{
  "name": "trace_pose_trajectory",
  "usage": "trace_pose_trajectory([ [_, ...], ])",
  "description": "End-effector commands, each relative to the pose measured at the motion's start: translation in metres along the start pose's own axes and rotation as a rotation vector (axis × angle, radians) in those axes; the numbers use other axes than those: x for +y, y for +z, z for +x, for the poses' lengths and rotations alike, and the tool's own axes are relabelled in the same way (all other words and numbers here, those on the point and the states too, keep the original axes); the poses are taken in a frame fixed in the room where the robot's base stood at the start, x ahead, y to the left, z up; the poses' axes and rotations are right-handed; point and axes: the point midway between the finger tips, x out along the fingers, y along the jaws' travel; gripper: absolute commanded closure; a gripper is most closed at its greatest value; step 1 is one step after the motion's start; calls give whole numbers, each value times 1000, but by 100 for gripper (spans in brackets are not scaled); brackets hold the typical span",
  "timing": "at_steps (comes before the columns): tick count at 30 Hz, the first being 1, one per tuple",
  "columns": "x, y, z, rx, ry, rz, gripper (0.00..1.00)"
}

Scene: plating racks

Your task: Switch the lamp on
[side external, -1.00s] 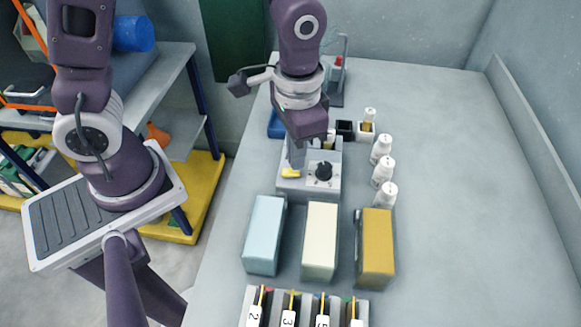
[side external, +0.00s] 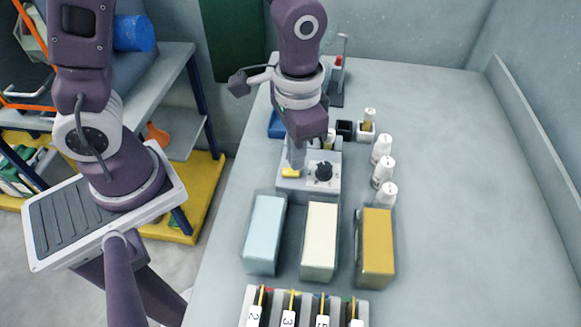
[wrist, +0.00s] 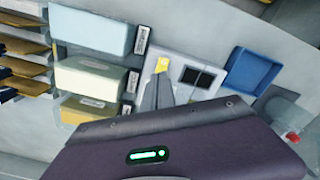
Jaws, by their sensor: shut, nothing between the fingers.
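A grey box (side external: 325,185) stands on the bench with a black round knob (side external: 323,172) on its top and a yellow part (side external: 290,172) at its left. The yellow part also shows in the wrist view (wrist: 162,64). My gripper (side external: 294,167) is shut and empty, pointing down with its fingertips at the yellow part. In the wrist view my fingertips (wrist: 160,76) are right beside it; I cannot tell whether they touch it. No lit lamp can be made out. My gripper hides part of the box.
Blue, cream and ochre blocks (side external: 320,240) stand in front of the box. Several white bottles (side external: 383,170) stand to its right. A blue tray (wrist: 252,72) and a stand with a red part (side external: 338,75) are behind. The bench's right side is clear.

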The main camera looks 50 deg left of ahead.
Motion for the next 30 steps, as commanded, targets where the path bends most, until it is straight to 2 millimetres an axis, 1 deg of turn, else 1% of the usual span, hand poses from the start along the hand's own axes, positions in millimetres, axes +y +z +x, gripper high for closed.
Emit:
trace_pose_trajectory([
  [30, 0, 0, 14, -1, 0, 0, 100],
])
